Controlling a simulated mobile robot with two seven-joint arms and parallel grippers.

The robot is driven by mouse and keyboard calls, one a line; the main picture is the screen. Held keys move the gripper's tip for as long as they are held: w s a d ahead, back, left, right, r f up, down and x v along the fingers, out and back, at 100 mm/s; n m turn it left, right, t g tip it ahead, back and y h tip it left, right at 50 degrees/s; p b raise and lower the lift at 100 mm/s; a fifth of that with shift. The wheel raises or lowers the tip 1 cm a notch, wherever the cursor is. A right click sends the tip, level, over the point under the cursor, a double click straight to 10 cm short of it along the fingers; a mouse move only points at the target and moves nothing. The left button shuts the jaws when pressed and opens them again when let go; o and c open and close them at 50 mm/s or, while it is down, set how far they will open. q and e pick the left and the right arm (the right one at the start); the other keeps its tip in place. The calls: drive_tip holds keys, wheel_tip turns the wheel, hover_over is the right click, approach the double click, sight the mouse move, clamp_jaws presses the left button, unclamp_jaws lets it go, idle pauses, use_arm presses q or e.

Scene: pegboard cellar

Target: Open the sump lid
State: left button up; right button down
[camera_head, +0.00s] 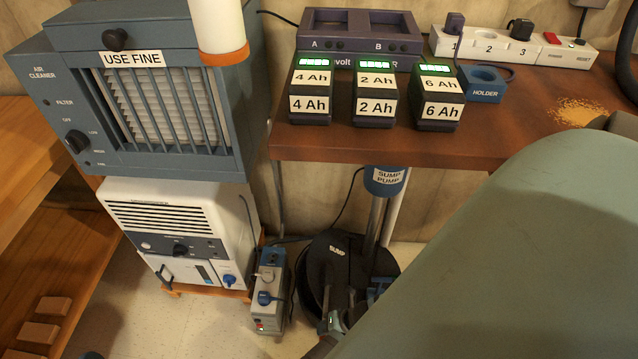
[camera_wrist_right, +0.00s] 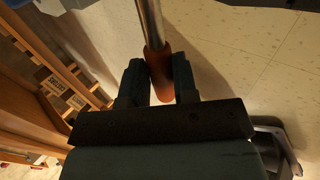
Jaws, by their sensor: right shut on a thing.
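The sump lid (camera_head: 324,262) is a black round cover on the floor under the bench, marked SUMP. It looks flat, but its right part is hidden behind pipes and my right arm. The blue sump pump (camera_head: 385,181) stands above it on pipes. In the right wrist view, my right gripper (camera_wrist_right: 158,85) is shut on a red-brown handle (camera_wrist_right: 160,72) with a metal rod running from it. The rod's far end is out of that view. Whether the rod touches the lid cannot be told. My left gripper is not in view.
The wooden bench (camera_head: 300,144) carries several labelled batteries and a charger (camera_head: 358,32). A grey box (camera_head: 270,285) stands just left of the lid. A white appliance (camera_head: 180,230) stands further left under the air cleaner (camera_head: 150,95). The floor in front (camera_head: 180,330) is clear.

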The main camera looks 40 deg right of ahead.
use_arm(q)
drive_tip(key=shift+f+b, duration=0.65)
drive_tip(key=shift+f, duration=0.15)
use_arm(e)
drive_tip(key=s+d+t+y, duration=0.3)
drive_tip(key=s+d, duration=0.3)
drive_tip(key=s, duration=0.2)
drive_tip(key=shift+s+d+r+t+y, duration=0.15)
drive_tip(key=shift+d+r+t+y, duration=0.25)
drive_tip(key=shift+t, duration=0.2)
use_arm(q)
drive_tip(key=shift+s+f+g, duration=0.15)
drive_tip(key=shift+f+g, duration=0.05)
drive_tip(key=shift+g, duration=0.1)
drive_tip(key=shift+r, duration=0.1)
use_arm(e)
drive_tip(key=shift+s+a+f, duration=0.1)
drive_tip(key=c, duration=0.9)
unclamp_jaws()
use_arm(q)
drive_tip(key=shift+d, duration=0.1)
use_arm(e)
drive_tip(key=shift+w, duration=0.25)
